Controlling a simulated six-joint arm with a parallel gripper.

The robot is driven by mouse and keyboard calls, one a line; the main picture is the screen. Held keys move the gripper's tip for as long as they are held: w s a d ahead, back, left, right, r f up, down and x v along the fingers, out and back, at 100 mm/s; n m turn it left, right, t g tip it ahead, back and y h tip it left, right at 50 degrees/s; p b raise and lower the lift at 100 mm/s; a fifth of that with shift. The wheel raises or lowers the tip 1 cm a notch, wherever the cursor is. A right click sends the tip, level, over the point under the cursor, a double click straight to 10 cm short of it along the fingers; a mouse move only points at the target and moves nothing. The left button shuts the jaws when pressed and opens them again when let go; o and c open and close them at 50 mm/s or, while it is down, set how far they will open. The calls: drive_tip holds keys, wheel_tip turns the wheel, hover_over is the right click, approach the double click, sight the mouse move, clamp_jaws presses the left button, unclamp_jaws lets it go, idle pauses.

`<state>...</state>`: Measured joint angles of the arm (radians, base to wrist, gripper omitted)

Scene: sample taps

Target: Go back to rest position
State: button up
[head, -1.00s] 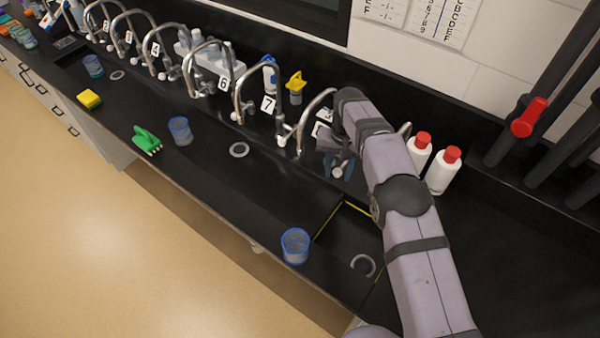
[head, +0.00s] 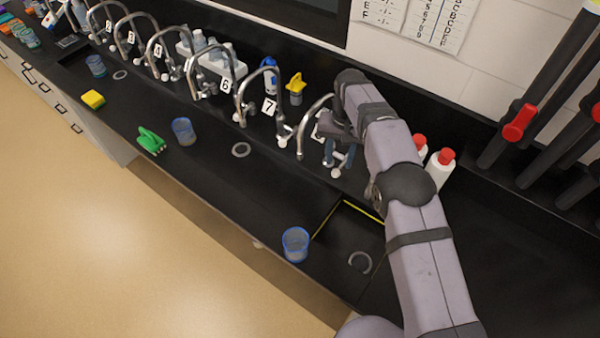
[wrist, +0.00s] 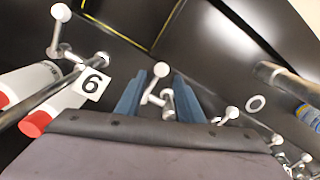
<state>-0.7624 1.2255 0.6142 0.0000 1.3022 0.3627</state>
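My gripper (head: 338,163) is by the taps at the right end of the row, above the black bench. Its two blue fingers are spread apart. In the wrist view the gripper (wrist: 160,90) shows a white-knobbed tap handle (wrist: 161,70) between the fingers, with gaps on both sides. I see no finger closed on it. In the head view the knob (head: 336,173) shows just below the fingertips. My arm hides part of the bench and the taps behind it.
Curved taps, including tap 7 (head: 262,85), line the back left. Red-capped bottles (head: 441,167) stand right of my arm, partly hidden. A blue cup (head: 295,244) stands near the front edge by the yellow-edged sink (head: 345,235). Another cup (head: 183,131) and a green brush (head: 150,141) are left.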

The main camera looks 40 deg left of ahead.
drive_tip(key=shift+w+d+r+b, duration=0.1)
drive_tip(key=shift+d+r+b, duration=0.25)
drive_tip(key=shift+b, duration=0.25)
drive_tip(key=w+d+r+n+t+y+b, duration=0.1)
drive_tip(key=w+r+n+t+y+b, duration=0.2)
drive_tip(key=r, duration=0.6)
drive_tip(key=w+d+r+n+t+y+b, duration=0.15)
drive_tip(key=w+r+b, duration=0.3)
drive_tip(key=r, duration=0.55)
drive_tip(key=w+d+r+n+t, duration=0.1)
drive_tip(key=d+r+t, duration=0.1)
drive_tip(key=d+r, duration=0.55)
drive_tip(key=s+d+f+m+g+h, duration=0.1)
drive_tip(key=s+d+f+m+h, duration=0.15)
drive_tip(key=d+f, duration=0.85)
drive_tip(key=s+d+f+m+g, duration=0.1)
drive_tip(key=s+d+f+m, duration=0.1)
drive_tip(key=s+d+f, duration=0.3)
drive_tip(key=s+d+f+m+g+h, duration=0.1)
drive_tip(key=s+d+f, duration=0.5)
drive_tip(key=s, duration=0.7)
drive_tip(key=s+d+f+m+g+h, duration=0.1)
drive_tip(key=s+d+f+m+g, duration=0.2)
drive_tip(key=s+d, duration=0.5)
wheel_tip(320, 180, down, 3)
drive_tip(key=shift+s+d+r+m+p, duration=0.15)
drive_tip(key=shift+s+m+p, duration=0.25)
drive_tip(key=shift+s+m, duration=0.3)
